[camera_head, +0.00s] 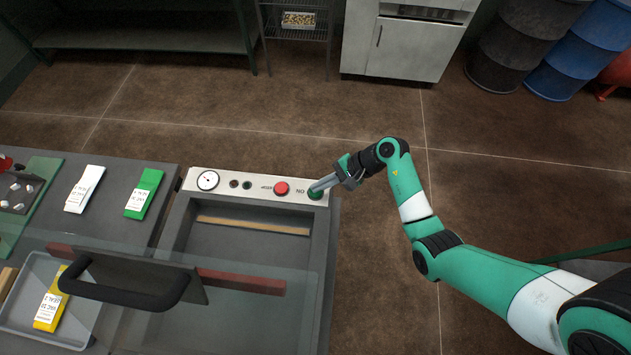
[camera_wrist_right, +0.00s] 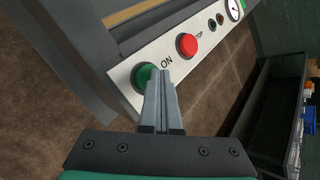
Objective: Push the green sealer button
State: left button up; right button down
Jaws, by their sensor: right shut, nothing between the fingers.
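The green button (camera_head: 315,194) sits at the right end of the sealer's light control panel (camera_head: 228,183), beside the "ON" label. It also shows in the right wrist view (camera_wrist_right: 145,76), partly covered by my fingertips. My right gripper (camera_head: 318,187) is shut and empty, its fingertips at the green button. I cannot tell whether they touch or press it. A red button (camera_head: 281,188) is left of the green one and shows in the right wrist view (camera_wrist_right: 187,44). My left gripper is not in view.
The sealer's clear lid with a black handle (camera_head: 130,293) is at lower left. A white packet (camera_head: 85,189) and a green packet (camera_head: 144,194) lie on the grey table. A yellow packet (camera_head: 50,305) lies in a tray (camera_head: 82,325). Open floor lies right of the sealer.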

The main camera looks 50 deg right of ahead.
notch_tip(320, 180, up, 6)
jog(key=p, duration=0.5)
jog(key=shift+r, duration=0.15)
dwell(0.5)
